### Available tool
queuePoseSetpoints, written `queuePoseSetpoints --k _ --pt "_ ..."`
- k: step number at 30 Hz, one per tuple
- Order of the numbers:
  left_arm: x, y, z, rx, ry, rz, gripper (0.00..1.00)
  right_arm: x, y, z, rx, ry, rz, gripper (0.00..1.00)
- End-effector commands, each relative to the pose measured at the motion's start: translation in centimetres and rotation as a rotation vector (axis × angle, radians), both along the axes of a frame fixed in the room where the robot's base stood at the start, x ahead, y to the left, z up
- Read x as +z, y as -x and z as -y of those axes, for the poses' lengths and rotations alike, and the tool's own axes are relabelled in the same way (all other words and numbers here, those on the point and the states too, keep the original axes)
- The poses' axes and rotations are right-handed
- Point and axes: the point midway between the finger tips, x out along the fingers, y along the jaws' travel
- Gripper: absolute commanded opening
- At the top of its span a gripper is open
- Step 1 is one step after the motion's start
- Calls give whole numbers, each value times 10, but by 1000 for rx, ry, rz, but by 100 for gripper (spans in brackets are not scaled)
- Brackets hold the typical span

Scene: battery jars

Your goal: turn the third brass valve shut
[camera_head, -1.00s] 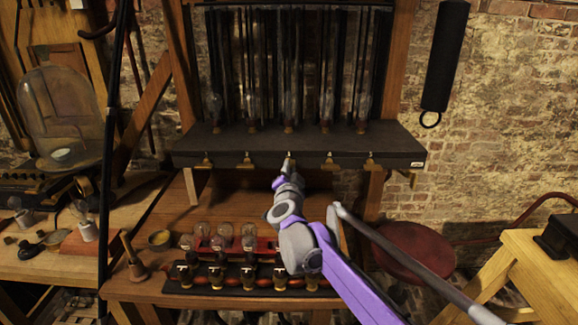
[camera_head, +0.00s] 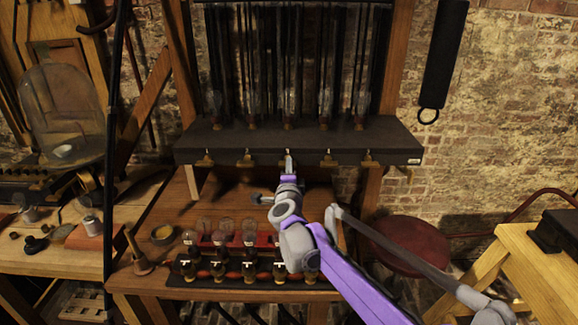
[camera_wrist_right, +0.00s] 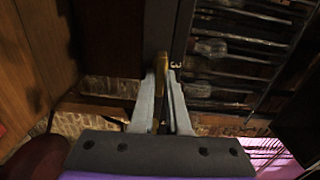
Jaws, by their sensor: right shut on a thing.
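A dark shelf (camera_head: 300,140) carries a row of small brass valves along its front edge. The third brass valve, in the middle, is mostly hidden behind my right gripper (camera_head: 289,163) in the head view. In the right wrist view, the third valve (camera_wrist_right: 161,68) shows as a narrow brass piece beside a "3" label on the dark edge. My right gripper (camera_wrist_right: 161,103) is shut on it, one grey finger on each side. I cannot tell how far the valve is turned. My left gripper is not in view.
Neighbouring brass valves (camera_head: 246,160) and (camera_head: 328,160) sit close on either side. Glass tubes (camera_head: 289,75) stand above the shelf. Below, a wooden bench (camera_head: 150,284) holds bulbs and a dark rack (camera_head: 195,281). A red stool (camera_head: 412,245) stands to the right.

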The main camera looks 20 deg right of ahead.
Motion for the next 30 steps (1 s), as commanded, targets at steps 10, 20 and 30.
queuePoseSetpoints --k 10,20,30 --pt "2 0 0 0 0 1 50 0 0 1 -2 -40 13 0" --pt "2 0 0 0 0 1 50 0 0 1 -2 -40 12 23" --pt "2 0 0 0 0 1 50 0 0 0 -1 -38 11 44"
